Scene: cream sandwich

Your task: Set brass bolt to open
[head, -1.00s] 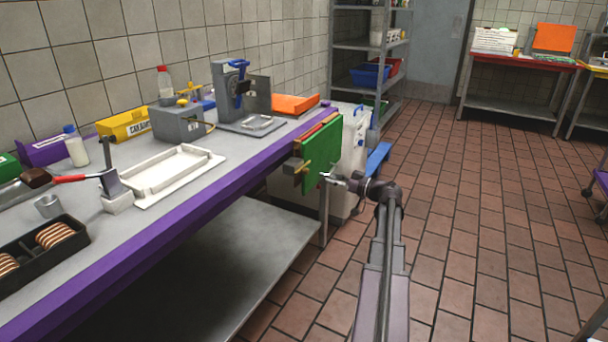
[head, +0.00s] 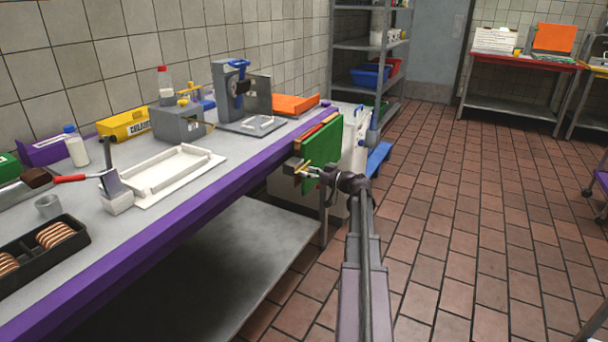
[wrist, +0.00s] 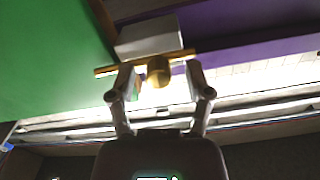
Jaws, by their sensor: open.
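The brass bolt (wrist: 158,71) is in the upper middle of the wrist view, a thin rod with a round knob, in front of a pale grey block (wrist: 148,38). In the head view the bolt (head: 305,166) is small, beside the green boards at the bench's end. My gripper (wrist: 160,88) is open, one finger on each side of the knob. The fingertips lie close to the rod; I cannot tell whether they touch it. In the head view my gripper (head: 318,173) is at the bolt and partly covers it.
Green boards (head: 323,145) stand upright beside the bolt, and a green face fills the wrist view's left. The purple-edged bench (head: 200,203) runs along the left with trays and machines. A white cabinet (head: 352,140) stands behind. The tiled floor to the right is clear.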

